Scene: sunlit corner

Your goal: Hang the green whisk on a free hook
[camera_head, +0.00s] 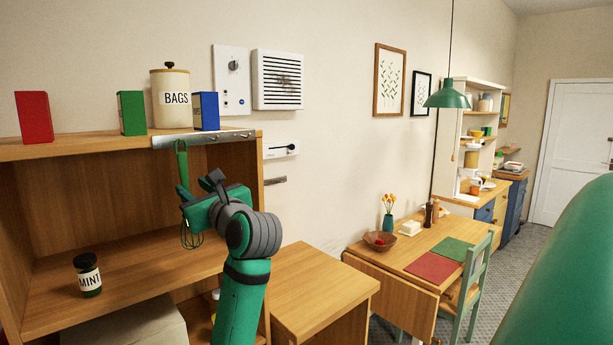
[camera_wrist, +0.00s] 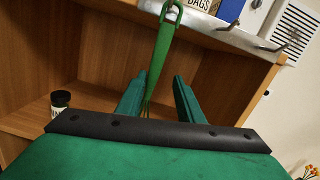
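The green whisk (camera_head: 182,165) is upright at the left part of the metal hook rail (camera_head: 228,136), its wire end hanging below my gripper. In the wrist view the top loop of the whisk (camera_wrist: 163,45) is at a hook and appears to be around it. My gripper (camera_wrist: 159,80) has its two fingers apart, with the whisk between them, nearer the left finger; a gap shows on the right. In the head view my gripper (camera_head: 192,205) partly hides the whisk. Bare hooks (camera_wrist: 284,44) show farther right on the rail (camera_wrist: 225,36).
A red box (camera_head: 34,117), green box (camera_head: 131,113), BAGS jar (camera_head: 171,100) and blue box (camera_head: 206,111) stand on the shelf top above the rail. A MINT jar (camera_head: 88,275) stands on the lower shelf. The cabinet's right side panel is close to my arm.

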